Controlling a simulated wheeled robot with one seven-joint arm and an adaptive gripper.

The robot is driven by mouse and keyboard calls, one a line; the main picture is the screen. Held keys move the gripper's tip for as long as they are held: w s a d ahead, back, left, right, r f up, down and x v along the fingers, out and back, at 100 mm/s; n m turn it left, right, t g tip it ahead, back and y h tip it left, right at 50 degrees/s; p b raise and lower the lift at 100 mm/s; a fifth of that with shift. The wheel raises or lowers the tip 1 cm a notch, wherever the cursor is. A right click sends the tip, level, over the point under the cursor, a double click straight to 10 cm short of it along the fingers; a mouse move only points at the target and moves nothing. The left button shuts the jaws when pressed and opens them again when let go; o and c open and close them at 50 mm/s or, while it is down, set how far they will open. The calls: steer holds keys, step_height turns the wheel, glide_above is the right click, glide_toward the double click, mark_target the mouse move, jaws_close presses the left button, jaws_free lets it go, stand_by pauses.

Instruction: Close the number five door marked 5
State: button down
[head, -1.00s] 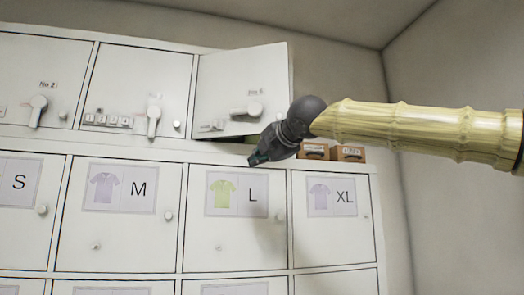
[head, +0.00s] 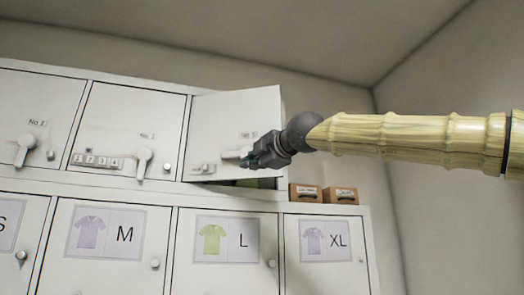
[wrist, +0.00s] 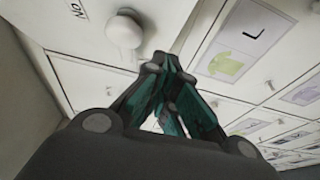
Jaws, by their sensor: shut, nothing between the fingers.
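The number five door (head: 232,112) is the rightmost door of the upper row in the head view. It stands ajar, with a dark gap and something greenish below its lower edge. Its lever handle (head: 231,154) is partly covered by my gripper (head: 247,162), which is in front of the door's lower right part. In the wrist view, the door (wrist: 92,65) fills the upper left, with a round white handle hub (wrist: 124,30) and part of a "No" label. My gripper (wrist: 165,62) is shut and empty, its fingertips together just below the hub. I cannot tell whether they touch the door.
Closed upper doors (head: 130,113) with handles lie to the left. Lower doors marked S, M, L and XL (head: 326,250) run below. Free room lies right of the lockers.

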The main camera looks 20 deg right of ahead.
mark_target(245, 173)
steer(key=w+p, duration=0.1)
steer(key=w+d, duration=0.1)
steer(key=w, duration=0.1)
steer(key=w+p, duration=0.1)
steer(key=shift+w+d+p, duration=0.3)
steer(key=shift+d, duration=0.05)
steer(key=shift+a, duration=0.15)
steer(key=shift+w, duration=0.2)
